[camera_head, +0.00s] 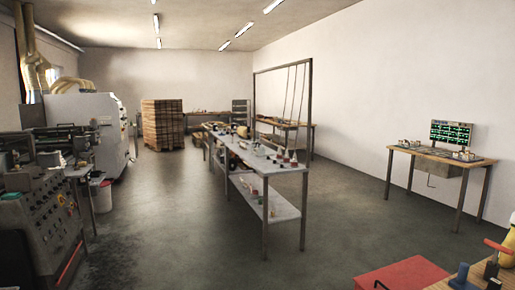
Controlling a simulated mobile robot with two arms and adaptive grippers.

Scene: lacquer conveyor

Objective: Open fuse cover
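I cannot make out a fuse cover in the camera_head view. A dark machine (40,215) with a sloped panel of knobs stands at the left edge. A large pale grey machine cabinet (88,125) stands behind it, with beige ducts (32,60) rising above. Whether either one carries the fuse cover is too small to tell. Neither of my grippers is in view.
A long metal table (268,165) with small items stands mid-room. A desk (440,157) with a lit green display (451,133) is at the right. A red box (402,275) is at bottom right. A white bucket (102,197) stands left. Floor (170,220) between is clear.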

